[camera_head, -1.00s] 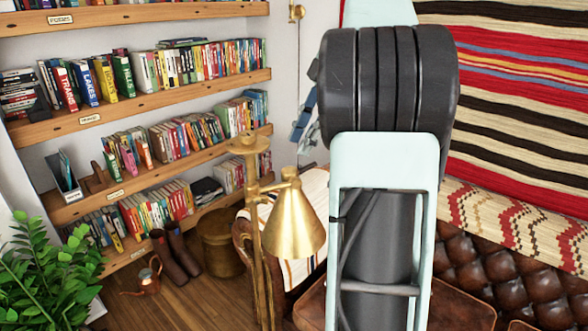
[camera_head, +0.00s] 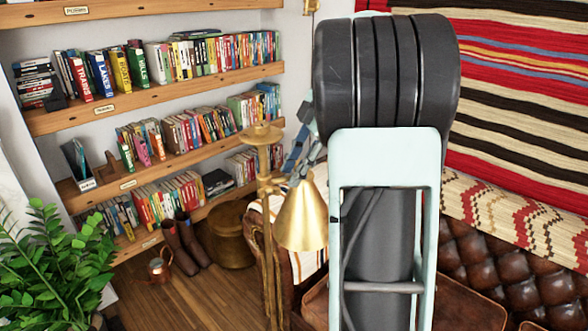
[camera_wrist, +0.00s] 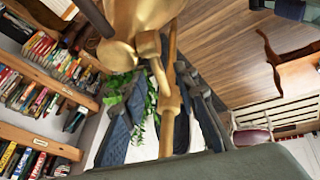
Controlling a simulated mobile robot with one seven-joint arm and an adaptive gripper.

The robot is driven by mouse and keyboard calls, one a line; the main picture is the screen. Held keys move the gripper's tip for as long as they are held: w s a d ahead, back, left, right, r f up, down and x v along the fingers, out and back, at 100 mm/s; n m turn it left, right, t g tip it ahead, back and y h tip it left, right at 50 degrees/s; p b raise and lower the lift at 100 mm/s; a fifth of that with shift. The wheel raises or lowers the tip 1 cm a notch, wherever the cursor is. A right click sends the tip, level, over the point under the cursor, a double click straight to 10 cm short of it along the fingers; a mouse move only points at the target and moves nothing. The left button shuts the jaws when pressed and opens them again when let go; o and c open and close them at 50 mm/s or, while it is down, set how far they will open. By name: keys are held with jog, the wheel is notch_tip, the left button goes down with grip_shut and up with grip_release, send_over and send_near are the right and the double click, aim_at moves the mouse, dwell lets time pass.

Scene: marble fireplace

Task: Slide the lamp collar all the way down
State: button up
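The brass floor lamp stands left of my arm in the head view, with its upright pole (camera_head: 265,225), a disc on top (camera_head: 261,135) and a cone shade (camera_head: 301,216). My gripper (camera_head: 297,162) shows partly beside my arm, at the joint above the shade; the rest of it is hidden. In the wrist view my gripper (camera_wrist: 168,112) is open, with one dark finger on each side of a brass lamp part (camera_wrist: 168,118). I cannot tell whether a finger touches it. The collar is not clearly distinguishable from the other brass parts.
Bookshelves (camera_head: 155,97) line the wall at left. A green plant (camera_head: 55,265) is at lower left. Boots (camera_head: 181,245) and a round brass stool (camera_head: 229,235) stand behind the lamp. A brown leather sofa (camera_head: 500,270) is at right.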

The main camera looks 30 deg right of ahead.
grip_shut()
dwell(0.3)
notch_tip(320, 180, down, 30)
jog(key=b, duration=2.4)
jog(key=shift+f, duration=0.15)
jog(key=shift+s, duration=0.1)
jog(key=shift+c, duration=0.4)
grip_release()
jog(key=shift+f, duration=0.15)
jog(key=shift+o, duration=0.4)
